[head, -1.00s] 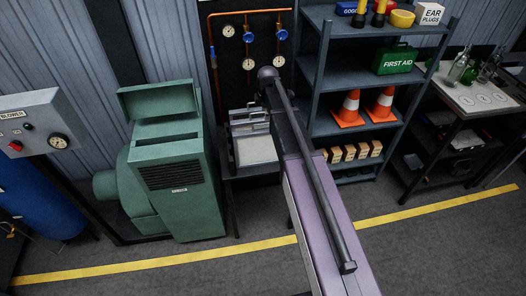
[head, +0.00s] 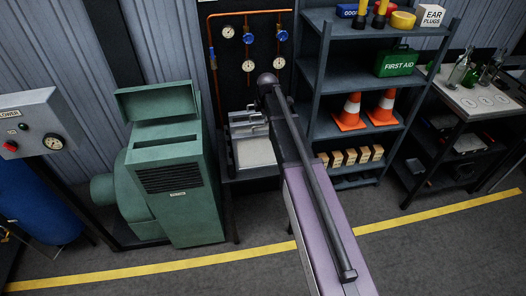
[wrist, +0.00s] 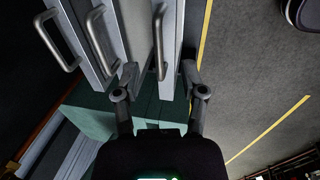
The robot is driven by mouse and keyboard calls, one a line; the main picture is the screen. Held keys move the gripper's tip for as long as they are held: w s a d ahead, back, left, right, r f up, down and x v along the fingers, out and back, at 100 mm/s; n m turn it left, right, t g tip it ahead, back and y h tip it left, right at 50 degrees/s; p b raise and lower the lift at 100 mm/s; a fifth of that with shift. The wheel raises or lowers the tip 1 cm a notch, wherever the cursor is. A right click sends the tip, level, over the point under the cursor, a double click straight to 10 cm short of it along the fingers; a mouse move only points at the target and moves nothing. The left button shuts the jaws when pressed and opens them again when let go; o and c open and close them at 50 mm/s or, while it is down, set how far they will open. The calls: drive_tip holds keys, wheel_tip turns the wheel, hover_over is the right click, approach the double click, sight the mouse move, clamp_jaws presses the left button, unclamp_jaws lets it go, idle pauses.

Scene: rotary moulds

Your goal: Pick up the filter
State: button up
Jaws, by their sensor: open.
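Several pale, flat filter panels with metal bar handles stand side by side in the wrist view. The panel with the rightmost handle (wrist: 160,45) lies between my fingertips, and I take it as the filter (wrist: 172,85). My gripper (wrist: 158,70) is open, with one finger on each side of this panel. I cannot tell whether either finger touches it. In the head view the filters (head: 246,128) sit on a small dark stand, partly behind my arm.
A green cabinet machine (head: 172,180) stands left of the stand. A dark shelf (head: 350,87) with cones and a first aid box (head: 400,63) stands to the right. Copper pipes with gauges (head: 228,32) are behind. The floor (head: 440,260) in front is clear.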

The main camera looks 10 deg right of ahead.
sight(263, 126)
drive_tip(key=shift+w+a+f+b, duration=0.1)
drive_tip(key=shift+w+f+b, duration=0.1)
drive_tip(key=shift+f+b, duration=0.65)
drive_tip(key=shift+w+a+f+b, duration=0.1)
drive_tip(key=shift+w+f+b, duration=0.05)
drive_tip(key=shift+f+b, duration=0.6)
drive_tip(key=shift+w+f+b, duration=0.2)
drive_tip(key=shift+f+b, duration=0.55)
drive_tip(key=shift+f, duration=0.15)
drive_tip(key=shift+c, duration=0.2)
clamp_jaws()
